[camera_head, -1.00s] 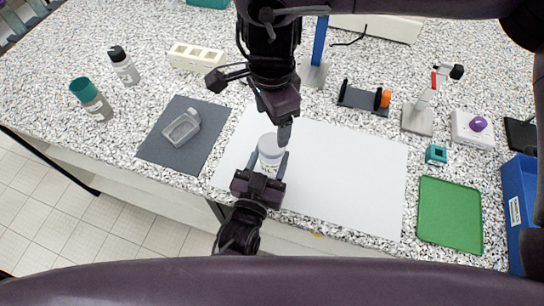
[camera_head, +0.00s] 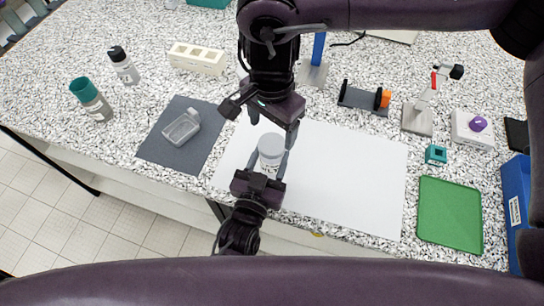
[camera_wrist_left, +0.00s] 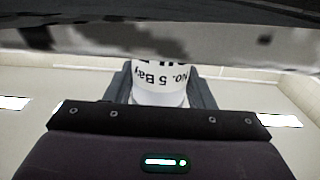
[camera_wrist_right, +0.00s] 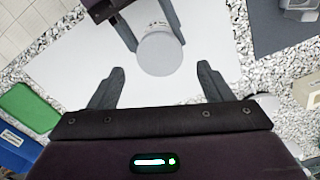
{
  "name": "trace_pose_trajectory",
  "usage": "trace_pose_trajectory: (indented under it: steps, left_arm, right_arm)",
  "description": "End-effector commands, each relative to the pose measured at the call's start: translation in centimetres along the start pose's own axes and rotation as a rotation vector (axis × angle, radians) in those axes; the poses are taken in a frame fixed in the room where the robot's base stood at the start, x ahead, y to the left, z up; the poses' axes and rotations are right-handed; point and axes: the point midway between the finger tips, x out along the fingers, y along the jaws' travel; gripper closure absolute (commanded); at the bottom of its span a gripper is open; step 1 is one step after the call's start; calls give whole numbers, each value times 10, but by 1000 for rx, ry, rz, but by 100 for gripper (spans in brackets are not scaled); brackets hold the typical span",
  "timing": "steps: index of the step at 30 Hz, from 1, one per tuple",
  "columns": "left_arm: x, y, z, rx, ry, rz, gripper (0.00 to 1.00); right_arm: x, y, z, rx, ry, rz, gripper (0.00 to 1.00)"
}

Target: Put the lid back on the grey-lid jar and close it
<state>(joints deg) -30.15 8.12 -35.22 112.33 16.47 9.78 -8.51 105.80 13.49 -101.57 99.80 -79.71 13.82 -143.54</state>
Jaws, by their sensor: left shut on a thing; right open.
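The jar (camera_head: 270,158) is white with a pale grey round top (camera_head: 271,142) and stands upright on the white sheet. My left gripper (camera_head: 272,165) is shut around its body from the near side. The left wrist view shows the label (camera_wrist_left: 160,76) between the fingers. My right gripper (camera_head: 273,122) is open and empty just above and behind the jar. In the right wrist view the flat grey lid (camera_wrist_right: 160,53) appears seated on the jar, just beyond the open fingertips (camera_wrist_right: 161,70). How tightly it sits cannot be told.
A grey mat (camera_head: 205,155) with a clear container (camera_head: 182,128) lies left. A green tray (camera_head: 450,215) and blue bin (camera_head: 520,200) are right. A white rack (camera_head: 197,57) stands behind. A pale round thing (camera_wrist_right: 266,103) shows partly behind my right gripper. The sheet's right side is clear.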

Motion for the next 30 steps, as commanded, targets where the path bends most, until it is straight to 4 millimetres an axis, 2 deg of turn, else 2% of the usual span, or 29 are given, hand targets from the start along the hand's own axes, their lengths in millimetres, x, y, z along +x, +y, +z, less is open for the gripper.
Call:
trace_pose_trajectory:
  steps: [3, 9, 14, 22, 30]
  left_arm:
    - [0, 0, 0, 0, 0, 0, 100]
    - [0, 0, 0, 0, 0, 0, 100]
    - [0, 0, 0, 0, 0, 0, 100]
    - [0, 0, 0, 0, 0, 0, 100]
    - [0, 0, 0, 0, 0, 0, 100]
  right_arm:
    - [20, 0, 0, 0, -2, 4, 27]
    - [45, 1, 0, 1, -1, 5, 27]
    - [52, 0, 0, 0, 0, 2, 27]
    - [53, 0, 0, 0, 0, 2, 27]
    - [53, 0, 0, 0, 0, 3, 63]
